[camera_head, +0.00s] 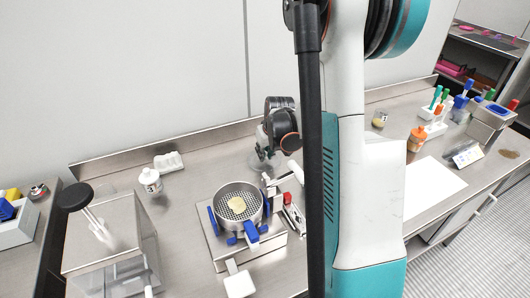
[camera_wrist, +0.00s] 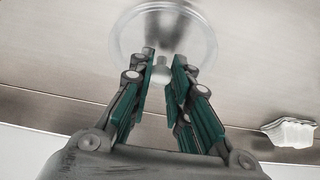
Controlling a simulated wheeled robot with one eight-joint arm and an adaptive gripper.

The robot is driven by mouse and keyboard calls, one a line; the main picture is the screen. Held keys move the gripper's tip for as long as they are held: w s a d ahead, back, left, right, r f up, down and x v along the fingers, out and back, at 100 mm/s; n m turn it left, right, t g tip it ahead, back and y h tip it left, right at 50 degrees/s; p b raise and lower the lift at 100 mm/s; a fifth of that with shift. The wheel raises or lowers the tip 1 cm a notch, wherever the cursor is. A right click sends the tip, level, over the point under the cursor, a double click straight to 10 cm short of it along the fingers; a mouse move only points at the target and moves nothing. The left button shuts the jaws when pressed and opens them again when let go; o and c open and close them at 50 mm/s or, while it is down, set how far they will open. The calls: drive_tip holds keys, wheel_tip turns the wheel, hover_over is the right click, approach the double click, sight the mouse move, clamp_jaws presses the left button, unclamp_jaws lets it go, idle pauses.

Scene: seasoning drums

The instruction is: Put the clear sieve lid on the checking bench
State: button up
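The clear sieve lid (camera_wrist: 203,38) lies on the steel bench top, a see-through disc with a small pale knob (camera_wrist: 161,73) at its middle. In the head view the lid (camera_head: 256,164) shows faintly behind the sieve, partly hidden by my arm. My gripper (camera_wrist: 164,64) is over the lid with its two green-padded fingers apart, one on each side of the knob. A gap seems to show beside the knob; contact is not clear. In the head view my gripper (camera_head: 266,146) is just above the lid. I cannot tell which surface is the checking bench.
A round sieve (camera_head: 239,187) with tan material sits on a blue-clamped stand in front of the lid. A white sheet (camera_head: 432,188) lies right, near an orange-capped jar (camera_head: 416,139).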

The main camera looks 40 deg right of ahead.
drive_tip(key=o, duration=0.3)
drive_tip(key=shift+r, duration=0.3)
drive_tip(key=p+v, duration=0.4)
drive_tip(key=v, duration=0.7)
drive_tip(key=shift+s+r, duration=0.2)
drive_tip(key=shift+r, duration=0.15)
